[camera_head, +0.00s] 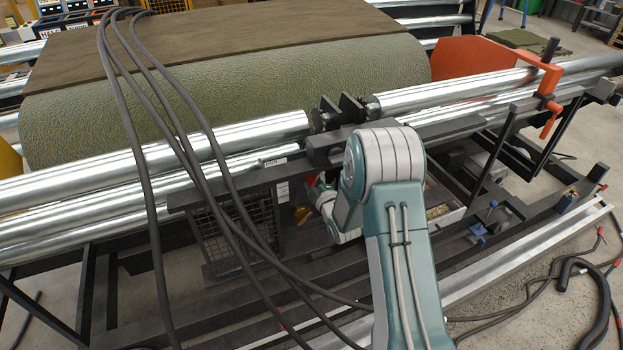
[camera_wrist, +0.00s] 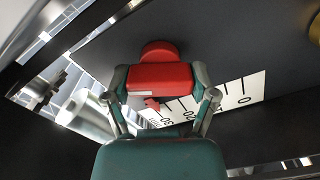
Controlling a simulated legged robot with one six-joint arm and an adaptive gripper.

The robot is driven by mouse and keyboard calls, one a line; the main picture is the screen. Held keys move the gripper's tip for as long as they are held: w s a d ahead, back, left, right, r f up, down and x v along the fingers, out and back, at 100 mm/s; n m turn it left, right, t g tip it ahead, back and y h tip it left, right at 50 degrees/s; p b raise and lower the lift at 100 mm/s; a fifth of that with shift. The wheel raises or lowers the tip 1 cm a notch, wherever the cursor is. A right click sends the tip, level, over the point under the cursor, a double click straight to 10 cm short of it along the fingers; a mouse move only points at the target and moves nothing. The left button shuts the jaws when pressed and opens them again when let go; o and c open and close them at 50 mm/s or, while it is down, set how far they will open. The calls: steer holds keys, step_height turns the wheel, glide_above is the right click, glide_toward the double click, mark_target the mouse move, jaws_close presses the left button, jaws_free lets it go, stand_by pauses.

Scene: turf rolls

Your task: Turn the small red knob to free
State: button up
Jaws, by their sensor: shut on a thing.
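The small red knob (camera_wrist: 158,77) shows in the middle of the wrist view, on a dark panel (camera_wrist: 215,45). It has a round red base and a bar-shaped grip. My gripper (camera_wrist: 160,80) is shut on the knob's bar, with one finger at each end. A white scale plate (camera_wrist: 242,95) with black marks and numbers lies beside and partly behind the knob. A small red pointer (camera_wrist: 152,102) shows below the bar, over the scale.
A large green turf roll (camera_head: 230,95) lies on shiny rollers (camera_head: 240,133). Dark cables (camera_head: 150,185) hang across the frame at left. A red-orange plate and lever (camera_head: 547,85) stand at right. In the wrist view, a brass-coloured part (camera_wrist: 314,62) is at the right edge.

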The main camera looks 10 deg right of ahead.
steer(key=m, duration=0.6)
steer(key=shift+s+d+f+m, duration=0.15)
steer(key=shift+d+f+m, duration=0.05)
steer(key=shift+f+m, duration=0.2)
steer(key=m, duration=0.6)
steer(key=shift+a, duration=0.1)
steer(key=o, duration=1)
steer(key=shift+r, duration=0.1)
steer(key=shift+r, duration=0.1)
steer(key=s, duration=0.4)
steer(key=s+d, duration=0.1)
steer(key=s, duration=0.2)
steer(key=s+d, duration=0.1)
steer(key=s, duration=0.3)
steer(key=shift+s+d, duration=0.15)
steer(key=shift+s, duration=0.15)
steer(key=shift+s, duration=0.1)
